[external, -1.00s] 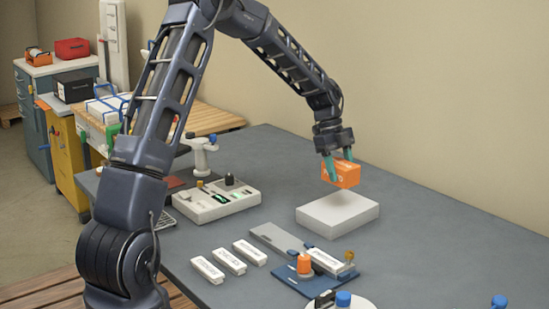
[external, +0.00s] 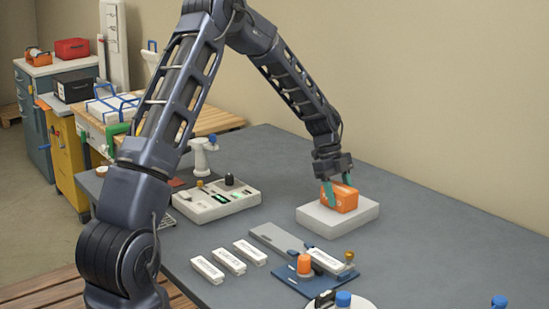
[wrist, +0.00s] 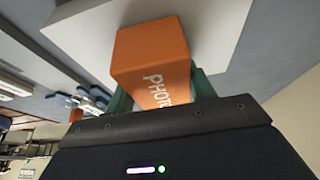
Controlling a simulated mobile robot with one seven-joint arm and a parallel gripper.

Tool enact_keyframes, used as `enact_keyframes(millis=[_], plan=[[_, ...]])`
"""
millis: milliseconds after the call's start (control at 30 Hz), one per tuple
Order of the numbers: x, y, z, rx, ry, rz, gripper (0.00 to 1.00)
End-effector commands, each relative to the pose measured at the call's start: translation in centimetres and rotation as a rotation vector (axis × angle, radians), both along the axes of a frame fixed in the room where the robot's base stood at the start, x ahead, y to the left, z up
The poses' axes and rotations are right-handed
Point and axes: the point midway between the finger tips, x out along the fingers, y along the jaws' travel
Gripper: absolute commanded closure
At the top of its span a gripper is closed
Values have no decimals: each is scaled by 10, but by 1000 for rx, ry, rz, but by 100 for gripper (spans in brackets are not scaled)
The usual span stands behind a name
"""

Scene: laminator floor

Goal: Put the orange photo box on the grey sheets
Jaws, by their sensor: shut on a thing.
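The orange photo box (external: 341,198) is upright at the top of the light grey stack of sheets (external: 350,219), over its middle. It appears to touch the top sheet, though a tiny gap cannot be ruled out. My gripper (external: 337,192) is shut on the box, with a teal finger on each side of it. In the wrist view the orange box (wrist: 150,55) sits between the teal fingers (wrist: 160,92), with part of the word "PHOTO" showing. The pale sheets (wrist: 90,30) spread behind it.
A blue fixture (external: 306,278) with an orange knob stands in front of the sheets. Several white labelled blocks (external: 229,261) lie to the left. The table right of the sheets is clear.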

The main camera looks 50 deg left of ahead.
Motion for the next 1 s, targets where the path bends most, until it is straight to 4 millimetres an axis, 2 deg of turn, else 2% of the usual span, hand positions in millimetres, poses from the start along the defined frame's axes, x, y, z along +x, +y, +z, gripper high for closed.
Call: enact_keyframes(millis=[67, 100, 200, 467, 633, 767, 1000], plan=[[0, 0, -2, 0, 0, 0, 76], [0, 0, -2, 0, 0, 0, 42], [0, 0, -2, 0, 0, 0, 24], [0, 0, -2, 0, 0, 0, 24], [1, 3, 8, 1, -2, 1, 24], [1, 11, 26, 1, -2, 0, 24], [1, 28, 70, 1, -4, 2, 24]])
